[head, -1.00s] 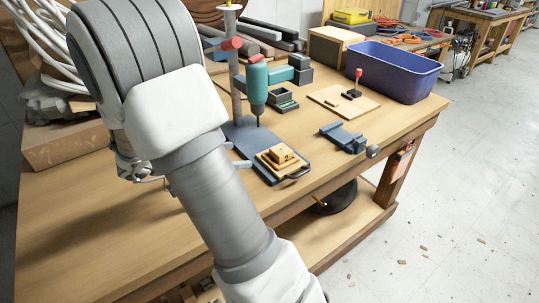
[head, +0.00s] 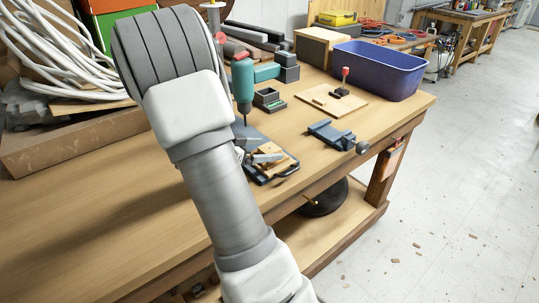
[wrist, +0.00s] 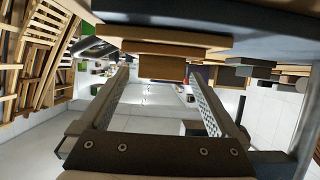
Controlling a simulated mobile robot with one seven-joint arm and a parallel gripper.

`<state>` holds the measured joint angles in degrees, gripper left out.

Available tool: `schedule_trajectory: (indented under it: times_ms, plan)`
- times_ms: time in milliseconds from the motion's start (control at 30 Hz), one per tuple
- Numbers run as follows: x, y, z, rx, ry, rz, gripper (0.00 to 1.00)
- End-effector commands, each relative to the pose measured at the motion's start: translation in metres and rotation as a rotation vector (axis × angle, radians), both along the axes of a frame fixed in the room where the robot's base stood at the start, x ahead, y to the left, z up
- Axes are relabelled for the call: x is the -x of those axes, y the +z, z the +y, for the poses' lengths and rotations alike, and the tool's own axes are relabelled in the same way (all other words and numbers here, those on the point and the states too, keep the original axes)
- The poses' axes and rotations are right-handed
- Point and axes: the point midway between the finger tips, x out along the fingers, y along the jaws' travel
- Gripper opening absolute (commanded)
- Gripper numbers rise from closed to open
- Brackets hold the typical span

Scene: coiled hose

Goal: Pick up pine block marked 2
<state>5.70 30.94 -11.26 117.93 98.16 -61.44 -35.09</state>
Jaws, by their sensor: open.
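No number can be read on any block.
The drill (head: 243,85) stands close behind the stack. A blue vise (head: 336,134) lies to the right, and a purple bin (head: 380,72) stands at the back right. The table's front left is clear. A white coiled hose (head: 65,50) lies at the back left.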

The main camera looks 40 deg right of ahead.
Motion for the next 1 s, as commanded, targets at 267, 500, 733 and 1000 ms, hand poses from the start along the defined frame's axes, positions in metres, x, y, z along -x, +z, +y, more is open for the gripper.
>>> schedule_trajectory:
  times_ms: [267, 500, 733, 1000]
  plan:
    - [0.002, -0.008, -0.020, 0.000, 0.000, -0.001, 0.97]
    - [0.002, -0.008, -0.020, 0.000, 0.000, -0.001, 0.72]
    - [0.002, -0.008, -0.020, 0.000, 0.001, -0.001, 0.31]
    - [0.002, -0.008, -0.020, 0.000, 0.001, -0.001, 0.07]
